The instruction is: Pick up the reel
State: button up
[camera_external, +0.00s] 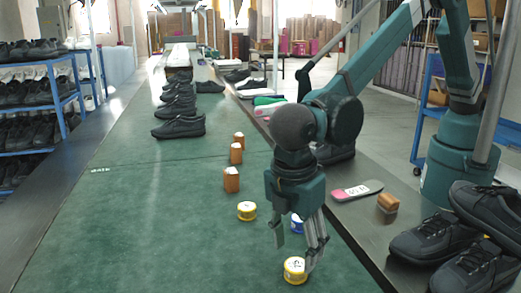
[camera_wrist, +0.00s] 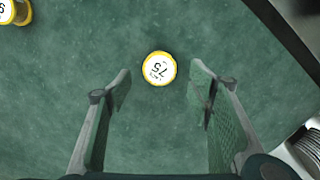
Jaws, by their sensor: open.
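A yellow reel with a white top (camera_external: 295,270) lies on the green belt just below my gripper (camera_external: 296,248). In the wrist view this reel (camera_wrist: 159,69) shows a printed label and sits centred between the fingertips, slightly beyond them. My gripper (camera_wrist: 159,88) is open and empty, one finger on each side. A second yellow reel (camera_external: 246,211) stands farther back to the left; a yellow reel also shows at the top left corner of the wrist view (camera_wrist: 20,14). A blue reel (camera_external: 297,226) is partly hidden behind my gripper.
Several wooden blocks (camera_external: 231,180) stand in a row on the belt (camera_external: 140,220), with dark shoes (camera_external: 179,127) behind. On the right ledge are an insole (camera_external: 357,190), another block (camera_external: 388,202) and dark shoes (camera_external: 436,236). The left of the belt is clear.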

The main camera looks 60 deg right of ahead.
aim_at(296, 265)
jog(key=shift+f, duration=0.5)
jog(key=shift+d, duration=0.1)
jog(key=shift+d+f+b, duration=0.15)
jog(key=shift+f+b, duration=0.2)
jog(key=shift+f, duration=0.95)
jog(key=shift+d+f+b, duration=0.15)
jog(key=shift+f+b, duration=0.15)
jog(key=shift+f, duration=1)
jog(key=c, duration=1)
